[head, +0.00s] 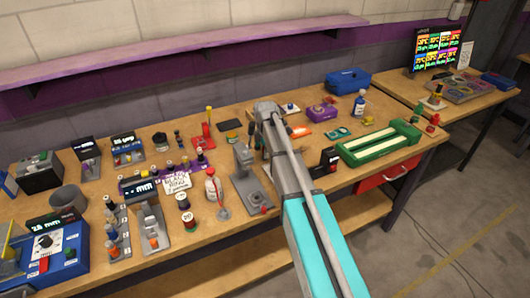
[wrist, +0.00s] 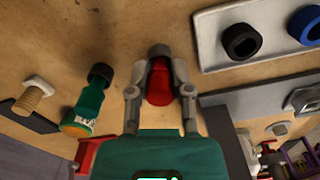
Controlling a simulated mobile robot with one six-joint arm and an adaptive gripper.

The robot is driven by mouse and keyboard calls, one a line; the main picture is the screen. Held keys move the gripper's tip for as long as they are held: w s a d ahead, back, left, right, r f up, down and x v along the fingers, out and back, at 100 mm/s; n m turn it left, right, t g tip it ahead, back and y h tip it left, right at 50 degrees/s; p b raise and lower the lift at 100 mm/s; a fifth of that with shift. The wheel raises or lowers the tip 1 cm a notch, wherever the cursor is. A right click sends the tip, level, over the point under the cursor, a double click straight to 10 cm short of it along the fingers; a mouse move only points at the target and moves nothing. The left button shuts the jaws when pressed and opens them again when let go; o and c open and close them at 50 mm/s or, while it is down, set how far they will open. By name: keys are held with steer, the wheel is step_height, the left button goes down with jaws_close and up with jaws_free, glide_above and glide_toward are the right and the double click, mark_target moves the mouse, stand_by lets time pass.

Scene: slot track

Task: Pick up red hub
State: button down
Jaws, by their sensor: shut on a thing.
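In the wrist view, the red hub (wrist: 159,88) lies between the two fingers of my gripper (wrist: 160,72). The fingers are shut on it from both sides. A dark grey round part shows at its far end; I cannot tell whether it belongs to the hub. Bare wooden bench top shows around and behind the hub, and I cannot tell whether the hub touches it. In the head view, my arm reaches over the middle of the bench, and I cannot make out the gripper or the held hub there.
In the wrist view, a green bottle (wrist: 85,112) with a black cap and a bolt (wrist: 36,95) lie left. A pale tray (wrist: 212,62) with black and blue rings is right. In the head view, a green-framed rack (head: 352,157) stands right of my arm.

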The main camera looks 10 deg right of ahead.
steer(key=shift+r, duration=0.15)
step_height(320, 180, up, 10)
steer(key=p, duration=1)
stand_by(1.1)
step_height(320, 180, down, 6)
steer(key=b, duration=0.6)
steer(key=shift+f, duration=0.2)
stand_by(0.5)
steer(key=shift+f+b, duration=1.85)
